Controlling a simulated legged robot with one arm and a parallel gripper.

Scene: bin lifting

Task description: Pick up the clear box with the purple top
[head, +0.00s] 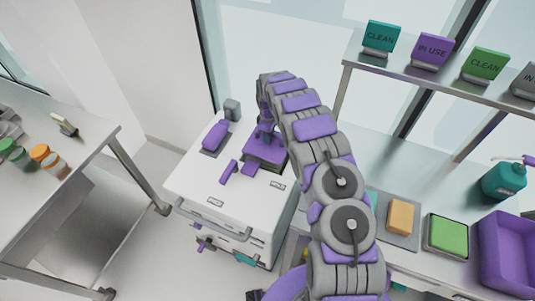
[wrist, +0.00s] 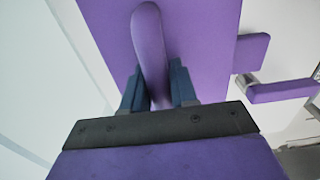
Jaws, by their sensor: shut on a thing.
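The box with the purple top (head: 262,153) is on the white cabinet in the head view, below the end of my arm. Its clear walls are hard to make out there. In the wrist view its flat purple lid (wrist: 205,35) fills the upper middle, with a raised purple handle (wrist: 150,40) on it. My gripper (wrist: 157,88) has its two dark blue fingers on either side of the handle and is shut on it. In the head view my gripper (head: 266,128) is above the lid, partly hidden by my wrist.
The white cabinet (head: 190,185) also holds another purple-topped item (head: 215,137) and a purple lever (head: 228,172) beside the box. A bench (head: 60,170) stands at left. At right are a shelf with signs, a green block (head: 448,235) and a purple bin (head: 510,250).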

